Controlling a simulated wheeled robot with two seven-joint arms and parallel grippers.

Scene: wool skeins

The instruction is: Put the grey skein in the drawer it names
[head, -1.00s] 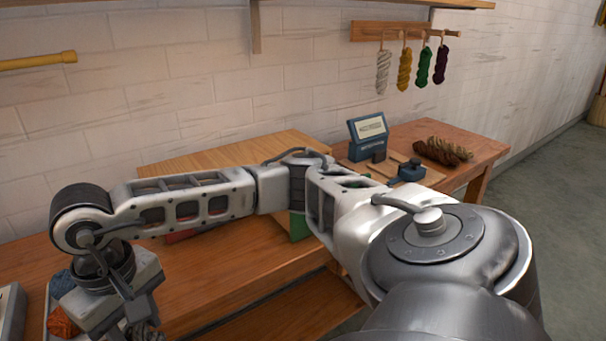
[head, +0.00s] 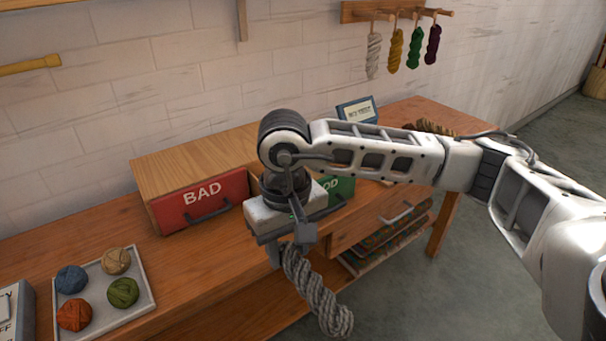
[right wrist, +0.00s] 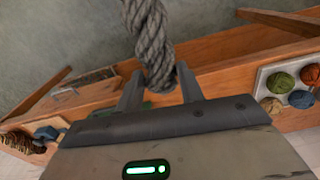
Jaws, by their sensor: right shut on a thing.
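The grey skein (head: 316,290) is a twisted rope of grey wool. My right gripper (head: 290,252) is shut on its upper end, and the skein hangs tilted in front of the bench edge. In the right wrist view the skein (right wrist: 150,40) sits between the two fingers (right wrist: 160,90). A red drawer front marked BAD (head: 203,200) faces me, closed, in a wooden cabinet. A green drawer front (head: 339,188) is to its right. My right arm hides most of it, and only the letters "OD" show. My left gripper is not in view.
A tray (head: 149,290) with several wool balls lies at the left of the bench (head: 240,255). Several skeins hang on a wall rack (head: 365,12). A handled drawer (head: 375,228) is under the bench.

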